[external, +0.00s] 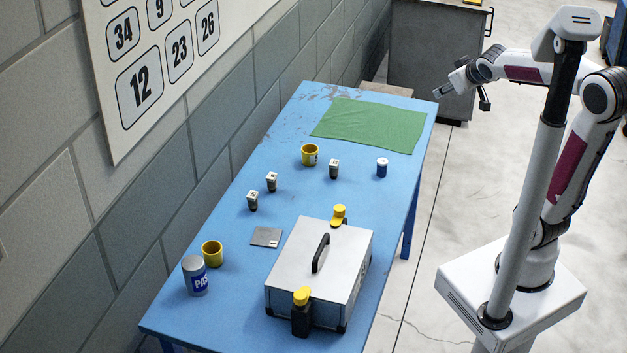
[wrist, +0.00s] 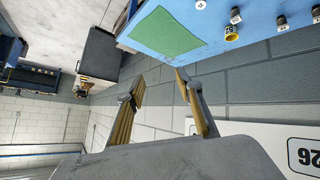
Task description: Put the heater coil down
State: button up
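My gripper (external: 443,89) is raised in the air beyond the right edge of the blue table (external: 225,188). In the wrist view its two fingers (wrist: 160,76) stand well apart with nothing between them. I see no heater coil in the gripper, and I cannot pick one out for certain among the things on the table. A yellow cup-like piece (external: 310,155) stands near the green cloth (external: 372,125); it also shows in the wrist view (wrist: 231,33). A second yellow cup-like piece (external: 212,254) stands at the front left.
A silver case (external: 310,262) with a black handle stands at the table's front right, yellow-capped bottles (external: 301,313) beside it. A grey can (external: 195,277), a flat grey plate (external: 266,237), a blue white-topped pot (external: 382,168) and several small dark white-topped pieces (external: 271,182) stand around. The cloth is bare.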

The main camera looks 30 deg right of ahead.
jog(key=s+a+f+m+g, duration=0.1)
jog(key=s+f+g, duration=0.1)
jog(key=s, duration=0.9)
jog(key=s+a+f+g+y, duration=0.1)
jog(key=s+f, duration=0.3)
jog(key=s, duration=0.7)
jog(key=shift+a+m+g+y, duration=0.3)
jog(key=shift+a+m+g, duration=0.1)
jog(key=shift+f, duration=0.1)
jog(key=shift+o, duration=1)
